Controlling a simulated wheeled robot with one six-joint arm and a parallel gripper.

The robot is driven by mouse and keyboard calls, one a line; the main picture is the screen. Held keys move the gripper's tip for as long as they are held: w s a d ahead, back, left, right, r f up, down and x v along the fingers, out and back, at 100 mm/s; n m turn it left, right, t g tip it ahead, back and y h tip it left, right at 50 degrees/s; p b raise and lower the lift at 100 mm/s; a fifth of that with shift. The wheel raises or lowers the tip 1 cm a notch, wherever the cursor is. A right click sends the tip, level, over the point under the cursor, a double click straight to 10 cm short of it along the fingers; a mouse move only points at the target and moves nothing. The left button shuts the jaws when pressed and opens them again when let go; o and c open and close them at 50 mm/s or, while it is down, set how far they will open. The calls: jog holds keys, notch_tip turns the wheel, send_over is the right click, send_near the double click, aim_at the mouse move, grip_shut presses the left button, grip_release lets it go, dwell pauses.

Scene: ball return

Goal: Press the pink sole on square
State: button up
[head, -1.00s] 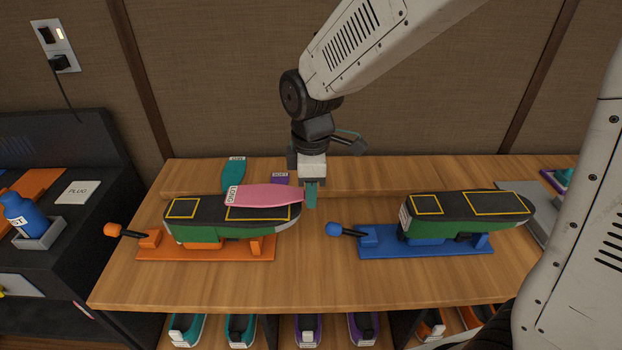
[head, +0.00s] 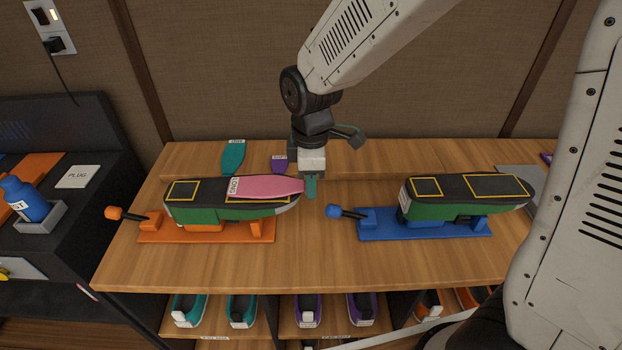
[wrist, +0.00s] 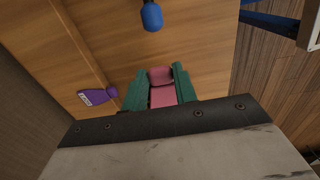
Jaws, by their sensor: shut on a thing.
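The pink sole (head: 270,187), tagged LONG at its left end, lies lengthwise over the right part of the dark top of the left shoe last (head: 210,189). That last has green sides and yellow-outlined rectangles, and stands on an orange base (head: 165,236). Whether the sole touches the last or hovers just above it, I cannot tell. My gripper (head: 310,187) is at the sole's right end, shut on it. In the wrist view the pink sole (wrist: 162,96) shows between my green fingers (wrist: 160,88). The sole partly covers the right yellow rectangle.
A second last (head: 455,190) on a blue base (head: 430,225) stands to the right. A blue-knobbed lever (head: 333,211) and an orange-knobbed lever (head: 113,212) stick out left. Teal (head: 233,155) and purple (head: 279,163) soles lie behind. Shoes sit on shelves below.

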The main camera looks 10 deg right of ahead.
jog(key=shift+f, duration=0.25)
jog(key=o, duration=1.1)
jog(key=shift+c, duration=0.2)
notch_tip(320, 180, up, 8)
jog(key=shift+f, duration=0.1)
jog(key=shift+s+d+m, duration=0.1)
jog(key=shift+s+m, duration=0.05)
jog(key=shift+m, duration=0.35)
jog(key=s+d+r+m, duration=0.3)
jog(key=s+d+m, duration=0.4)
jog(key=s, duration=0.3)
jog(key=s+d+r+m+t, duration=0.1)
jog(key=s+d+r+m, duration=0.3)
jog(key=s+d+m, duration=0.3)
jog(key=s+d, duration=0.1)
jog(key=s, duration=0.2)
jog(key=shift+s+d+r+m, duration=0.2)
jog(key=shift+d+r+m, duration=0.1)
jog(key=shift+m, duration=0.1)
